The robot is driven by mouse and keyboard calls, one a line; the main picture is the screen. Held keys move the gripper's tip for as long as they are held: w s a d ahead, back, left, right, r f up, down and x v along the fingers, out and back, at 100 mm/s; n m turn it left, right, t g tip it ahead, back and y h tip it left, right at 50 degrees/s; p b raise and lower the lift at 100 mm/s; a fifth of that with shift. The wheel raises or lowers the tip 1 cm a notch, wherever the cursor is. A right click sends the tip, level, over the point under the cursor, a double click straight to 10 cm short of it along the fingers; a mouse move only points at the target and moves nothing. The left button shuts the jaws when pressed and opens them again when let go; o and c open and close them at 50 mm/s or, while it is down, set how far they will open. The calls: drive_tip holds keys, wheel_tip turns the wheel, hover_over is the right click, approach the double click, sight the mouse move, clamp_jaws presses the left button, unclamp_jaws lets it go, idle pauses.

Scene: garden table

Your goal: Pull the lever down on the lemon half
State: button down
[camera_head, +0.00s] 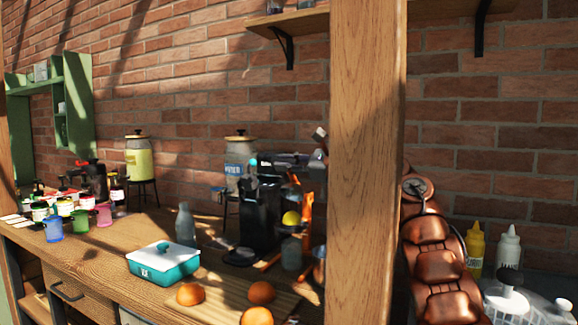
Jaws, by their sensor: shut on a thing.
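The lemon half (291,217) is a small yellow shape in the juicer, between its orange uprights (306,215). The juicer stands on the wooden counter, just left of the wooden post. Its lever (320,133) shows a pale end that sticks up above the lemon half. My gripper (316,160) is dark and grey, at the lever beside the post, shut on it. The post hides part of this area, and the contact is too small to see clearly. I cannot tell whether the press touches the lemon half.
A wooden post (365,160) stands in front. Round orange fruits (261,292) lie on a board near the front edge. A teal and white box (163,263), a grey bottle (185,225) and glass dispensers (139,157) stand left. Sauce bottles (475,245) stand right.

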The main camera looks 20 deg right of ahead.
idle(0.4)
drive_tip(key=c, duration=1)
unclamp_jaws()
